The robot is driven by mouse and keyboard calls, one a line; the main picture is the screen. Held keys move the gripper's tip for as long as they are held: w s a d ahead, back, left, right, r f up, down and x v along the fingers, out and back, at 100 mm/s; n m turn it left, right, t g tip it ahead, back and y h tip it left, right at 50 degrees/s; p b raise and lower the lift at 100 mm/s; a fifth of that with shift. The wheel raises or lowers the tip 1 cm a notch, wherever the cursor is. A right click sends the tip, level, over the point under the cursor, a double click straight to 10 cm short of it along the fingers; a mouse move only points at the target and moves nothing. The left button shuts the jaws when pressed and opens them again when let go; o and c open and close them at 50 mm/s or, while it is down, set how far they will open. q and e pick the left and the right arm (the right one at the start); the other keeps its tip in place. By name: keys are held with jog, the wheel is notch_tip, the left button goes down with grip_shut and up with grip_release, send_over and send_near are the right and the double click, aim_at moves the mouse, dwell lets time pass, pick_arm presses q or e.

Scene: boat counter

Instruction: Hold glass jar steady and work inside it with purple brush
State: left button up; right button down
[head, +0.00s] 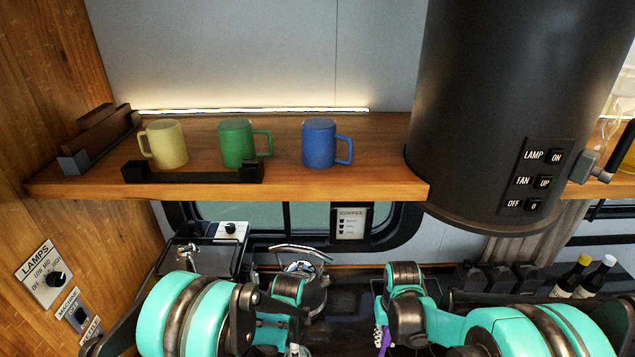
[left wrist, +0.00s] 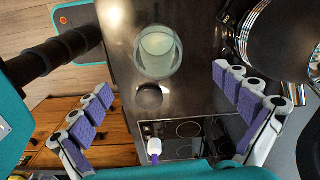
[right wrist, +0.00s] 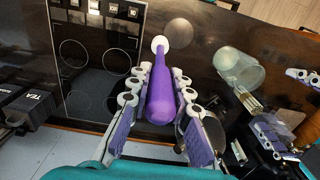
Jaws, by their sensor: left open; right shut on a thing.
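The glass jar (left wrist: 157,52) is clear and stands on the dark counter, seen from above in the left wrist view. It also shows at the right wrist view's upper right (right wrist: 240,68). My right gripper (right wrist: 163,100) is shut on the purple brush (right wrist: 163,88), whose white head (right wrist: 159,43) points away from the gripper. The white head (left wrist: 154,143) also shows in the left wrist view, apart from the jar.
A cooktop (right wrist: 98,60) with ring markings lies beside the brush. A shiny round metal vessel (left wrist: 275,40) stands near the left gripper. Above the counter, a wooden shelf (head: 285,180) holds yellow, green and blue mugs, and a large black cylinder (head: 490,110) hangs down.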

jog(key=shift+s, duration=0.1)
pick_arm(q)
notch_tip(320, 180, down, 14)
jog(key=shift+d+r+m, duration=0.2)
jog(key=shift+m, duration=0.2)
jog(key=shift+s, duration=0.1)
jog(key=shift+c, duration=0.3)
jog(key=c, duration=1.5)
jog(key=o, duration=1.6)
jog(key=shift+c, duration=0.2)
jog(key=shift+r, duration=0.1)
